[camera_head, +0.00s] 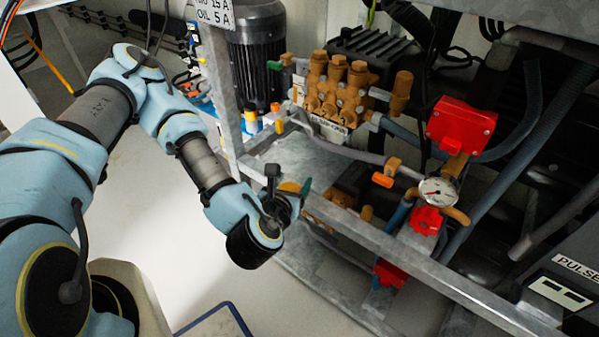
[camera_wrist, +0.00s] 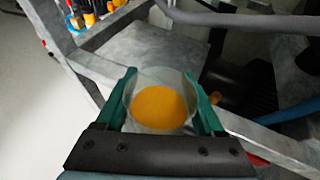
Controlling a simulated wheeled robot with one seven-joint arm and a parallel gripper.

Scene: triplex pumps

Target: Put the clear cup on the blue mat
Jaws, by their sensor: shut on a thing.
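My gripper (camera_wrist: 163,90) has its green fingers shut on the clear cup (camera_wrist: 160,78), one finger on each side. The cup is see-through, and an orange round area (camera_wrist: 159,106) shows in it; I cannot tell whether this is its contents or its bottom. In the head view my gripper (camera_head: 297,188) is beside the metal frame's near rail, with the cup mostly hidden there. A flat thing with a blue edge (camera_head: 232,309) lies low at the bottom of the head view, mostly cut off; I cannot tell if it is the blue mat.
A metal frame (camera_head: 420,263) holds a brass pump (camera_head: 337,88), a dark motor (camera_head: 258,55), a red box (camera_head: 461,126), a pressure gauge (camera_head: 438,192) and hoses, close to my gripper's right. Pale floor (camera_head: 165,215) is open to its left.

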